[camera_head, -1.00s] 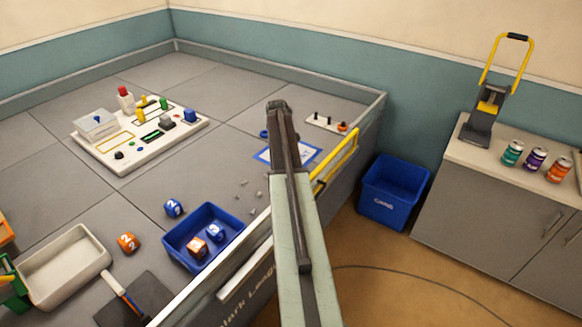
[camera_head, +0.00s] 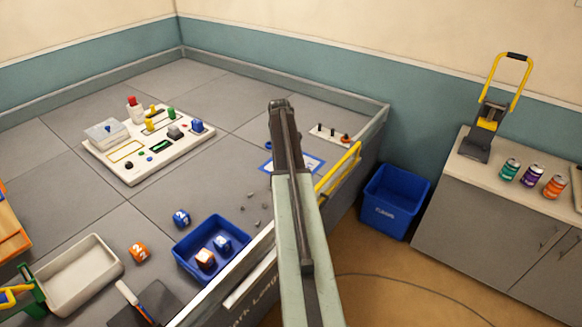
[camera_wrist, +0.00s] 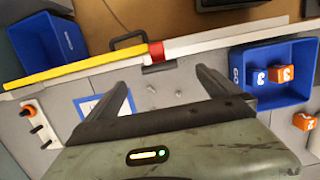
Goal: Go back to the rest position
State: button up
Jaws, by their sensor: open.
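My gripper (camera_wrist: 160,88) shows in the wrist view with its two dark fingers spread apart and nothing between them. It is over the edge of the grey walled field. In the head view my arm reaches forward across the field's near wall, and the dark end (camera_head: 281,110) is seen from behind, so its fingers cannot be made out there.
A blue tray (camera_head: 184,258) holds an orange and a blue cube. A yellow rail (camera_head: 338,172) runs along the field wall (camera_head: 372,130). A blue bin (camera_head: 368,222) stands on the floor beside a cabinet (camera_head: 470,215) with several cans.

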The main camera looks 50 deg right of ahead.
dwell(0.3)
jog(key=w+a+n, duration=0.1)
jog(key=w+a, duration=0.3)
jog(key=a, duration=0.5)
jog(key=w+a+n, duration=0.2)
jog(key=w+a, duration=0.1)
jog(key=a, duration=0.6)
jog(key=w+a+n, duration=0.1)
jog(key=w+a, duration=0.3)
jog(key=a, duration=0.5)
jog(key=s+a+m+t, duration=0.1)
jog(key=s+a, duration=0.4)
jog(key=a, duration=0.8)
jog(key=s+a+m+t, duration=0.1)
jog(key=s+a+m, duration=0.3)
jog(key=a, duration=0.8)
jog(key=shift+s+a+f, duration=0.25)
jog(key=shift+s+a, duration=0.15)
jog(key=shift+s, duration=0.55)
